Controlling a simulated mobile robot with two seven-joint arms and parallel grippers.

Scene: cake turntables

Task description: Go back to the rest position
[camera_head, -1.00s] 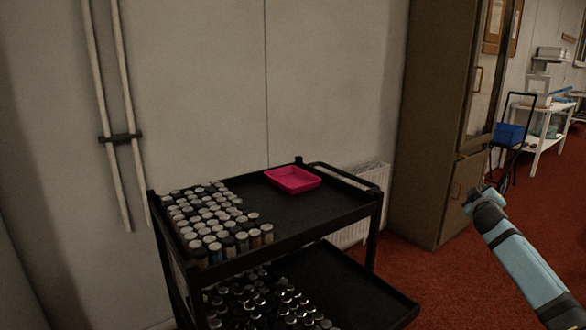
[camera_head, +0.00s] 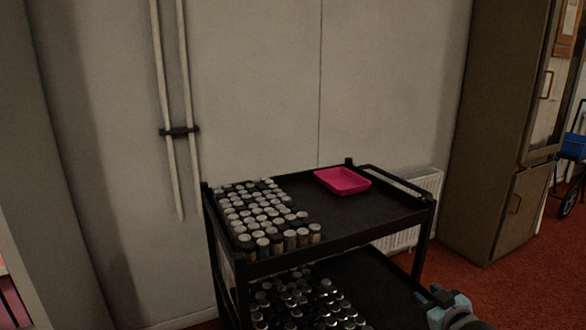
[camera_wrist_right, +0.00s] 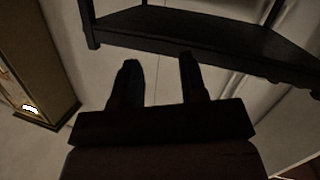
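My right gripper (camera_head: 432,296) shows at the lower right of the head view, in front of the cart's right side. In the right wrist view its two dark fingers (camera_wrist_right: 158,82) stand apart with nothing between them, so it is open and empty. A dark shelf edge (camera_wrist_right: 200,38) lies beyond the fingertips there. My left gripper is not in either view.
A black cart (camera_head: 385,212) stands by the wall, with many small jars (camera_head: 262,215) and a pink tray (camera_head: 342,181) on top. A brown cabinet (camera_head: 490,150) and radiator (camera_head: 425,190) stand behind.

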